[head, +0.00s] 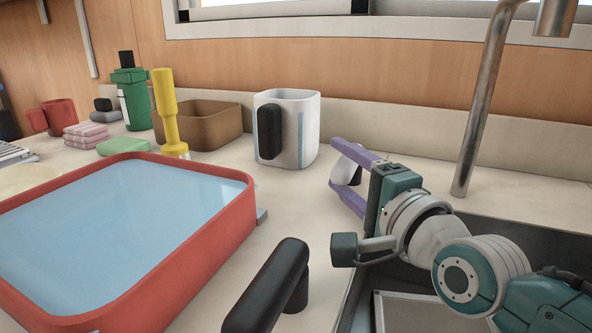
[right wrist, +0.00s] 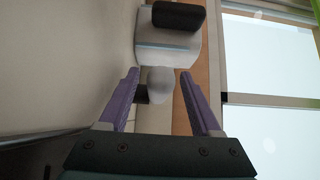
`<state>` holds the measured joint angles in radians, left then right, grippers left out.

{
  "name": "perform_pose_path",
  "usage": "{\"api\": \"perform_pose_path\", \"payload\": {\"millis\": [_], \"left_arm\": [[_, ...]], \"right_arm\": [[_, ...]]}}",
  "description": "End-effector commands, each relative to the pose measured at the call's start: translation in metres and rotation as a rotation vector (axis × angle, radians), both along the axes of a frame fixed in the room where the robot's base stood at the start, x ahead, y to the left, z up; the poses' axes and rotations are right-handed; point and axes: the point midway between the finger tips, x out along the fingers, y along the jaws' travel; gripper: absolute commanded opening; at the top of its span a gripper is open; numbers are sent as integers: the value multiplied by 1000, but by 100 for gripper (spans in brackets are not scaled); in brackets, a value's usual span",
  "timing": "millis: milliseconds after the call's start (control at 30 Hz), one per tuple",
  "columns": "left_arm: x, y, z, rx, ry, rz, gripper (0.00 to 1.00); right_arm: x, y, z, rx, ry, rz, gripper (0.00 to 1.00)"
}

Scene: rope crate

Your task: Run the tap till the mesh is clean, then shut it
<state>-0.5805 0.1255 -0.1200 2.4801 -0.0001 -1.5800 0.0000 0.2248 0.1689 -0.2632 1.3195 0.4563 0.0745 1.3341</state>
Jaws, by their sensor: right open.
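The metal tap (head: 478,110) rises behind the sink (head: 405,312), its spout (head: 553,18) cut off by the top edge of the head view. No running water shows in view. My right gripper (head: 336,165) is open, its purple fingers pointing left over the counter. A small pale rounded piece with a dark part, perhaps the tap's knob, shows between the fingers; it also shows in the right wrist view (right wrist: 160,85). I cannot tell whether the fingers touch it. I cannot make out the mesh. My left gripper is out of view.
A red basin (head: 215,245) of bluish water fills the left front. A white container with a black handle (head: 310,130) stands behind my right gripper. A black handle (head: 272,285) juts up at the front. A yellow-handled brush (head: 165,105) and green bottle (head: 132,95) stand further back.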

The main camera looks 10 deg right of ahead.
Motion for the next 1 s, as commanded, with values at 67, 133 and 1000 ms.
{"api": "perform_pose_path", "payload": {"millis": [67,133,1000], "left_arm": [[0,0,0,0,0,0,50],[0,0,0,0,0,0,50],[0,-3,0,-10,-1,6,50]], "right_arm": [[0,0,0,0,0,0,65],[0,0,0,0,1,0,65],[0,0,0,-1,0,0,0]]}}
